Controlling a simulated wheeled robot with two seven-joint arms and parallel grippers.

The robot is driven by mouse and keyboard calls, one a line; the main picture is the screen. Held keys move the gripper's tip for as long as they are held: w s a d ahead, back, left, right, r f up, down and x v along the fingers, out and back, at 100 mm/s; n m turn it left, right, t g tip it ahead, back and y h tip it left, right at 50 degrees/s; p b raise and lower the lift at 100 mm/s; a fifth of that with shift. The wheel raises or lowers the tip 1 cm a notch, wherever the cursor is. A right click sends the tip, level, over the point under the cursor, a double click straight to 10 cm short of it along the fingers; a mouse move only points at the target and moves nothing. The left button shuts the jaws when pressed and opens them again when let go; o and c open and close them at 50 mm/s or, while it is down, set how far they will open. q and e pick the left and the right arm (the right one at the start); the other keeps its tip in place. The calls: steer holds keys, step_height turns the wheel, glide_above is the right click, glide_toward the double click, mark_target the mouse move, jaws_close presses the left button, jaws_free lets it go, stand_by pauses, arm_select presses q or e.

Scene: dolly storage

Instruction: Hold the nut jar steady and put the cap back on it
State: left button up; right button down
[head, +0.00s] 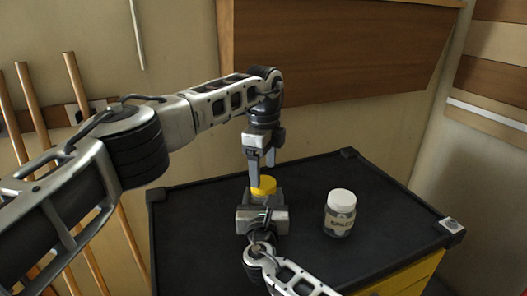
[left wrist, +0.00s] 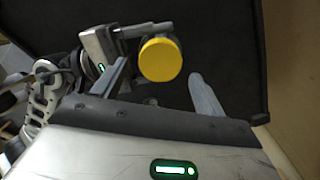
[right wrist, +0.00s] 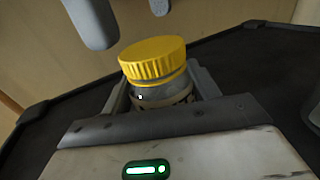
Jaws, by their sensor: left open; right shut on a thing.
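The nut jar (right wrist: 168,95) stands upright on the black cart top, its body largely hidden by my right gripper (head: 263,203). The yellow ribbed cap (right wrist: 154,60) sits on the jar's mouth; I cannot tell whether it is screwed tight. It also shows in the left wrist view (left wrist: 160,60) and the head view (head: 264,186). My right gripper is shut on the jar's body, one finger on each side. My left gripper (head: 262,160) points down just above the cap, open, and holds nothing. In the left wrist view the cap appears between its spread fingers.
A second jar (head: 340,215) with a white lid and a label stands to the right on the black cart top (head: 390,205). The cart top around it is clear. A wooden cabinet (head: 330,50) hangs on the wall behind.

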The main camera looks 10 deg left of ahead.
mark_target(263, 182)
arm_select(q)
steer(key=shift+f, duration=1.6)
arm_select(e)
steer(key=shift+f, duration=0.1)
